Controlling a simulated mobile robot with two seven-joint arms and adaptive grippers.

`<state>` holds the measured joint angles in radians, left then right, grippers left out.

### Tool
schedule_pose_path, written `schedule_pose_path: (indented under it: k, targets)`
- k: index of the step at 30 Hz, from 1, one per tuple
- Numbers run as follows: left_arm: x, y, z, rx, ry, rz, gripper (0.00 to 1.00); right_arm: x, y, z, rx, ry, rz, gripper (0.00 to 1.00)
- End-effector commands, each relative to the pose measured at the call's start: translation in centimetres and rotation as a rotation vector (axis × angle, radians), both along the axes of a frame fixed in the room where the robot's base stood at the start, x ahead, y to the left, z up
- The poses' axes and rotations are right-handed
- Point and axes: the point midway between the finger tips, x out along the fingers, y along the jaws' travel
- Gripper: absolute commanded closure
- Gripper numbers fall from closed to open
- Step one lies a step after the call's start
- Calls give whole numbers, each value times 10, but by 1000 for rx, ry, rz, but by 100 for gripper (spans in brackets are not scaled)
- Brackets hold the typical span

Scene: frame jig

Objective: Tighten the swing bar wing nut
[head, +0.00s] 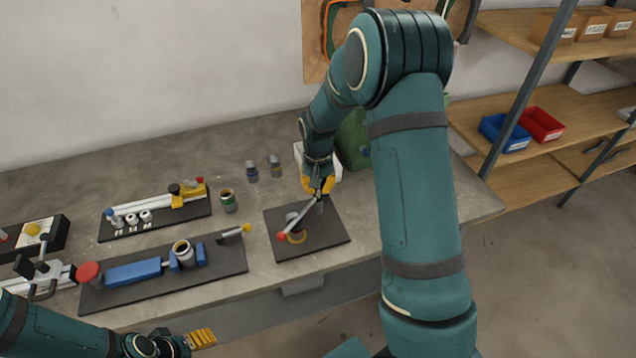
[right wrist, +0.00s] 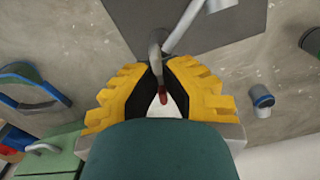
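The swing bar (head: 301,215) is a grey bar over a dark mat (head: 335,237), running from a red ball end at lower left up to the right gripper. My right gripper (head: 319,187) is over the bar's upper right end. In the right wrist view, its fingers (right wrist: 160,75) stand on both sides of a grey curved part (right wrist: 156,45), with a small red tip (right wrist: 164,97) between them. I cannot tell whether they press on it. No wing nut shows clearly; the fingers may hide it. My left gripper (head: 201,338) is low at the front, away from the fixture.
A round fitting with a yellowish ring (head: 297,238) sits under the bar. A mat with a blue clamp fixture (head: 135,271) lies to the left. Small bottles (head: 252,171) stand behind. A white box (head: 299,152) and a green object (head: 353,140) are beyond my right gripper.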

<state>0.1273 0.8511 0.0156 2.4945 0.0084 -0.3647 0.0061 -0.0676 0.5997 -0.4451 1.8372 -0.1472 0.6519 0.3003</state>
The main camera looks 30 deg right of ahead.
Motion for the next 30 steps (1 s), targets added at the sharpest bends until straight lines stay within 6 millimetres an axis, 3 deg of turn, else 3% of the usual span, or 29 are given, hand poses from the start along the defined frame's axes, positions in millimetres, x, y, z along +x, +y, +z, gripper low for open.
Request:
schedule_pose_path:
  k: [30]
  targets:
    - [9,3,57,0,-24,17,38,-2,1,1,-3,6,-949,100]
